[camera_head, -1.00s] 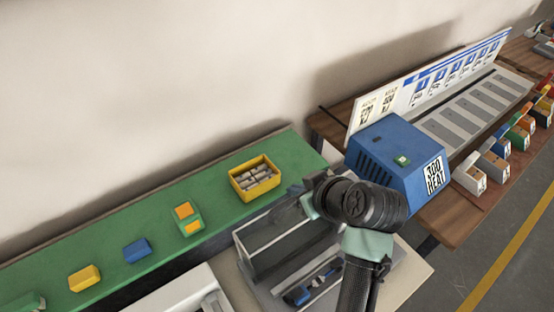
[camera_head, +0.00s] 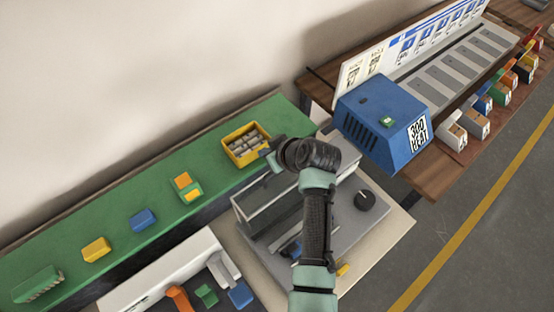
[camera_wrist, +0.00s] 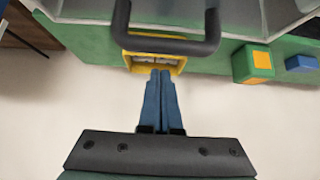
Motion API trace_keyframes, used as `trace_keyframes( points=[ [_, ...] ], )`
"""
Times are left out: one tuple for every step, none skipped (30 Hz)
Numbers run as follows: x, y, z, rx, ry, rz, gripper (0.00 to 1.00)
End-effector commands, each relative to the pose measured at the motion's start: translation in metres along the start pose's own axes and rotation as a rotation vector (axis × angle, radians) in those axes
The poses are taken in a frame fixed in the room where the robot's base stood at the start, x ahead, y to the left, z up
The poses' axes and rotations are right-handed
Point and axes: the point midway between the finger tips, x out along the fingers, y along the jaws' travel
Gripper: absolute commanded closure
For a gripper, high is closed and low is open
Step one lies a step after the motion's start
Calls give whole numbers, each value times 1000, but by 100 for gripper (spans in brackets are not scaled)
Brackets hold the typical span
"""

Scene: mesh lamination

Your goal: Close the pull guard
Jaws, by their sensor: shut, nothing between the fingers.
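The pull guard (camera_head: 262,217) is a clear, grey-edged box over the grey machine, partly hidden by my arm in the head view. In the wrist view its black U-shaped handle (camera_wrist: 165,46) shows large at the top, with part of the clear panel behind it. My gripper (camera_wrist: 160,73) has its blue fingers together, with nothing between them. The fingertips lie just below the handle in that picture and do not appear to hold it. In the head view my gripper (camera_head: 266,156) is small, beside the yellow bin, and partly hidden by my wrist.
A yellow bin (camera_head: 231,151) of grey parts stands on the green bench (camera_head: 110,219) behind the machine. A blue heater box (camera_head: 375,125) stands to the right. A black knob (camera_head: 365,200) sits on the machine's right side.

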Motion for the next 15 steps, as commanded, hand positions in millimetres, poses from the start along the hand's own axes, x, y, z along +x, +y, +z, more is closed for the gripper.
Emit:
trace_keyframes(
  points=[
    [-11,1,6,8,-2,1,100],
    [-14,0,9,7,-1,1,100],
    [-18,0,13,7,-1,1,100],
    [-20,0,16,7,-1,2,100],
    [-21,1,19,5,-1,2,100],
    [-23,0,22,5,-1,1,100],
    [-24,0,24,5,-1,1,100],
    [-25,0,26,4,-1,1,100],
    [-26,0,28,4,0,1,100],
    [-27,0,29,4,0,1,100],
    [-27,0,30,3,0,1,100],
    [-27,0,30,3,0,1,100],
    [-27,0,31,3,1,1,100],
    [-27,0,31,3,1,1,100],
    [-27,0,31,2,1,1,100]
  ],
)
